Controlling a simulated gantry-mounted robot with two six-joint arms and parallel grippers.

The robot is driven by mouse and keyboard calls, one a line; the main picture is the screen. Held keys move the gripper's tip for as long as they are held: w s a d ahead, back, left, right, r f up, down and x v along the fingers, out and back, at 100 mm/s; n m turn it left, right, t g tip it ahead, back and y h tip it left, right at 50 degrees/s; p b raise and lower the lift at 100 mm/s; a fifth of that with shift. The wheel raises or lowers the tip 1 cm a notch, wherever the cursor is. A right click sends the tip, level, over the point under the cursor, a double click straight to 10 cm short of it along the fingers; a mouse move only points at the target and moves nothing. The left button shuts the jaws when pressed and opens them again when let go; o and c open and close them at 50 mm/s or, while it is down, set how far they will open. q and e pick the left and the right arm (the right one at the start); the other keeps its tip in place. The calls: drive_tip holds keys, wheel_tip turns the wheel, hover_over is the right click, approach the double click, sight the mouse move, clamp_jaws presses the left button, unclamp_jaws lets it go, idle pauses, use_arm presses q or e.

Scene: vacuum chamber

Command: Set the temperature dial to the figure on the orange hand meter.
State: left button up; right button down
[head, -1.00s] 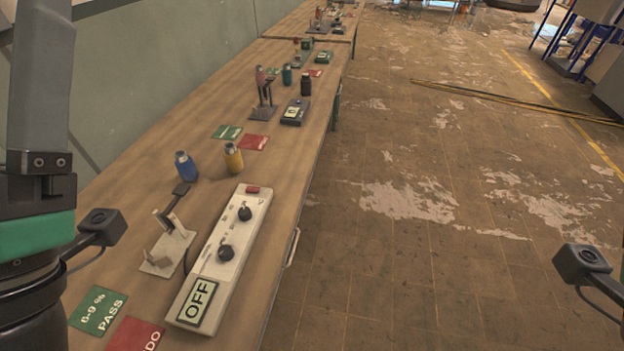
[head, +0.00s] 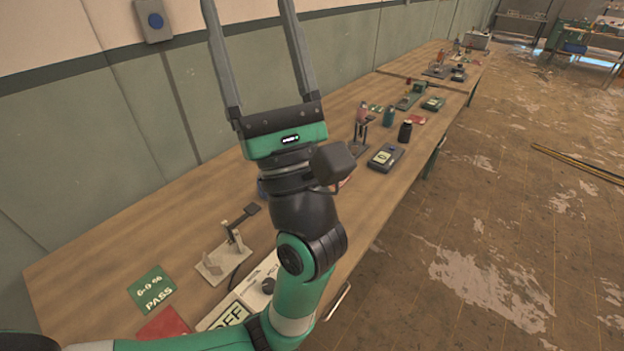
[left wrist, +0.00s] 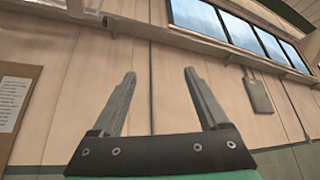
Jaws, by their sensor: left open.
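The white control box (head: 247,290) lies on the long wooden bench, partly hidden behind my left arm. Its OFF display (head: 236,313) and one black knob (head: 268,286) show beside the arm; I cannot tell whether this knob is the temperature dial. I cannot make out an orange hand meter in either view. My left gripper (head: 248,15) is open and empty, raised above the bench with its fingers pointing up toward the wall. My right gripper is out of view.
A small stand (head: 224,262), a green PASS card (head: 152,290) and a red card (head: 165,326) lie left of the box.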

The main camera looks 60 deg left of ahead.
use_arm(q)
drive_tip(key=w+a+f+m+t+h+p, duration=0.1)
drive_tip(key=w+a+f+t+h, duration=0.45)
drive_tip(key=a, duration=0.25)
drive_tip(key=w+a+f+m+h+p, duration=0.1)
drive_tip(key=w+a+f+h, duration=0.15)
drive_tip(key=f, duration=0.45)
drive_tip(key=w+a+f+h+p, duration=0.1)
drive_tip(key=w+f+h, duration=0.1)
drive_tip(key=f+h, duration=0.35)
drive_tip(key=w+a+f+m+h+p, duration=0.1)
drive_tip(key=w+f+h, duration=0.15)
drive_tip(key=f, duration=0.55)
drive_tip(key=s+d+f+g+h+p, duration=0.25)
drive_tip(key=f+h, duration=0.25)
drive_tip(key=f, duration=0.5)
drive_tip(key=s+d+f+g+h+p, duration=0.2)
drive_tip(key=s+d+f+h, duration=0.15)
drive_tip(key=f, duration=0.65)
drive_tip(key=shift+m+h, duration=0.4)
drive_tip(key=shift+h, duration=0.05)
drive_tip(key=b+x, duration=0.4)
drive_tip(key=x, duration=0.7)
drive_tip(key=shift+a+f+b, duration=0.2)
drive_tip(key=shift+f+b, duration=0.1)
drive_tip(key=shift+b, duration=0.1)
